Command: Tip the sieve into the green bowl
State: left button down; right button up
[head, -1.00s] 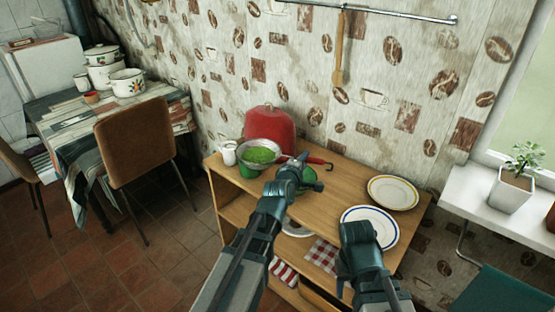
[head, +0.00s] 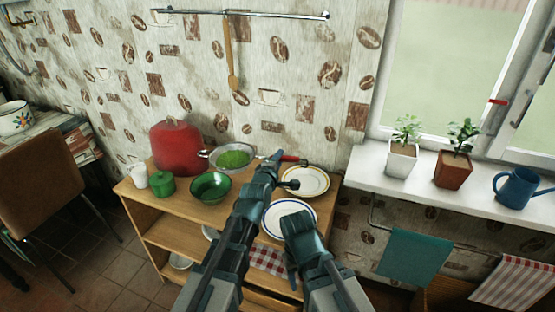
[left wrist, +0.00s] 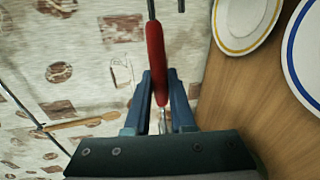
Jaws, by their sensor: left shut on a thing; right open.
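The sieve (head: 236,158) is a grey mesh bowl with green contents and a red handle (left wrist: 155,60). My left gripper (head: 277,161) is shut on the handle, also in the left wrist view (left wrist: 160,88). The sieve looks roughly level and is behind and to the right of the green bowl (head: 210,189), which stands on the wooden shelf unit. The sieve's height above the top is hard to judge. The bowl's right edge is close to my left arm in the picture. My right gripper (head: 302,228) is open and empty, low by the blue-rimmed plate.
A yellow-rimmed plate (head: 312,184) and a blue-rimmed plate (head: 287,214) lie on the right. The wall is close behind.

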pick_arm(q)
jog(key=shift+a+r+n+p, duration=0.3)
jog(key=shift+r+n+p, duration=0.1)
jog(key=shift+r+n, duration=0.4)
jog(key=shift+w+a+r+n+h+p, duration=0.15)
jog(key=shift+a+r+n+p, duration=0.2)
jog(key=shift+r+p, duration=0.2)
jog(key=shift+s+a+r+n+h+p, duration=0.1)
jog(key=shift+a+r+n+h+p, duration=0.1)
jog(key=shift+r+n+p, duration=0.35)
jog(key=shift+w+a+r+n+h+p, duration=0.15)
jog(key=shift+a+r+n+p, duration=0.2)
jog(key=shift+r, duration=0.3)
jog(key=shift+w+a+r+n+t+h+p, duration=0.1)
jog(key=shift+a+r+n+t+h+p, duration=0.1)
jog(key=shift+a+r+n+p, duration=0.55)
jog(key=shift+w+a+r+n+t+h+p, duration=0.1)
jog(key=shift+a+r+n+h+p, duration=0.1)
jog(key=shift+a+r+n+p, duration=0.55)
jog(key=shift+r+m, duration=0.25)
jog(key=shift+r, duration=0.05)
jog(key=shift+w+a+r+n+p, duration=0.15)
jog(key=shift+a+r+n, duration=0.25)
jog(key=shift+a, duration=0.25)
jog(key=shift+w+a+r+n+p, duration=0.1)
jog(key=shift+a+r+n, duration=0.3)
jog(key=shift+a, duration=0.25)
jog(key=shift+w+a+r+n+p, duration=0.15)
jog(key=shift+a+r+n, duration=0.25)
jog(key=shift+a, duration=0.25)
